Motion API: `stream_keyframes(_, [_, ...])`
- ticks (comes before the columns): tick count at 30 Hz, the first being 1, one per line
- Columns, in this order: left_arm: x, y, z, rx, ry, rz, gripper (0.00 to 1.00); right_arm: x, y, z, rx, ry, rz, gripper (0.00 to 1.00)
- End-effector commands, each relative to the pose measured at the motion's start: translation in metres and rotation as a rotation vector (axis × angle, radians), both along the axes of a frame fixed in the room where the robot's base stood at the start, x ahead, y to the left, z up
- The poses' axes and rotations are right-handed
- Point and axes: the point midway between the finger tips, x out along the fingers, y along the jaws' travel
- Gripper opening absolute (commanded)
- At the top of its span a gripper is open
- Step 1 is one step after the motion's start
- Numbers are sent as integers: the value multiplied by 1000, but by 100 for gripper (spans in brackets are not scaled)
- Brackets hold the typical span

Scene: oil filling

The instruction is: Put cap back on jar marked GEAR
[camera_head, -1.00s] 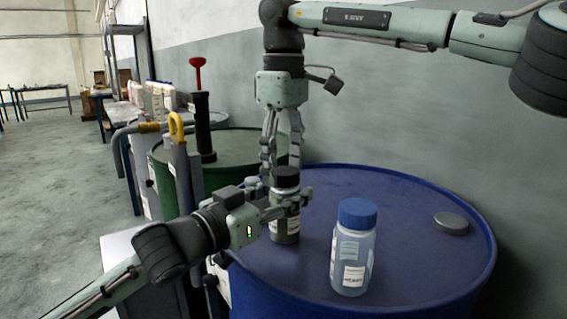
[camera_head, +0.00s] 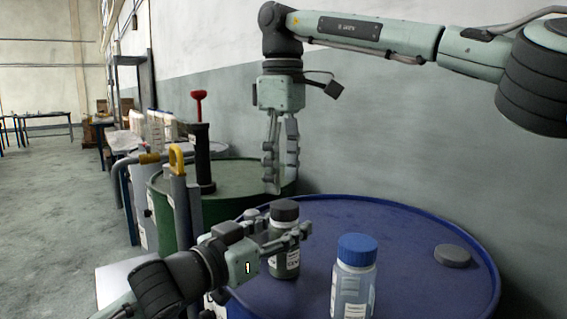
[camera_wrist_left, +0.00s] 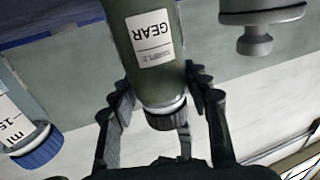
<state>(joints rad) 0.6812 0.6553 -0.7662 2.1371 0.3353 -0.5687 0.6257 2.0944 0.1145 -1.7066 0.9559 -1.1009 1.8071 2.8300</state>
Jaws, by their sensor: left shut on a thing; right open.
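The dark green jar marked GEAR (camera_head: 286,262) stands upright on the blue drum (camera_head: 420,219). Its black cap (camera_head: 285,210) sits on its top. My left gripper (camera_head: 297,236) has its fingers around the jar just below the cap. The left wrist view shows the jar (camera_wrist_left: 150,50) upside down between the fingers (camera_wrist_left: 165,100), with its label readable and the cap (camera_wrist_left: 167,117) at its lower end. My right gripper (camera_head: 280,188) points down above the cap, open and empty, with a small gap to it.
A clear jar (camera_head: 353,285) with a blue cap (camera_head: 357,250) stands to the right on the blue drum. A grey disc (camera_head: 452,256) lies at the drum's right. Behind stands a green drum (camera_head: 225,172) with a red-handled pump (camera_head: 200,140). A wall is close behind.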

Motion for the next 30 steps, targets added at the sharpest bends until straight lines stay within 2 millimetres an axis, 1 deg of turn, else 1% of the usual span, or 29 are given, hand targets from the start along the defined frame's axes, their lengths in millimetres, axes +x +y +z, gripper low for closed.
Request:
stream_keyframes(5, [0, 0, 0, 0, 0, 0, 0, 0, 0, 3, 0, -1, 363, 59])
stream_keyframes(30, [0, 0, 0, 0, 0, 0, 0, -1, -1, 19, -8, -4, 2514, 59])
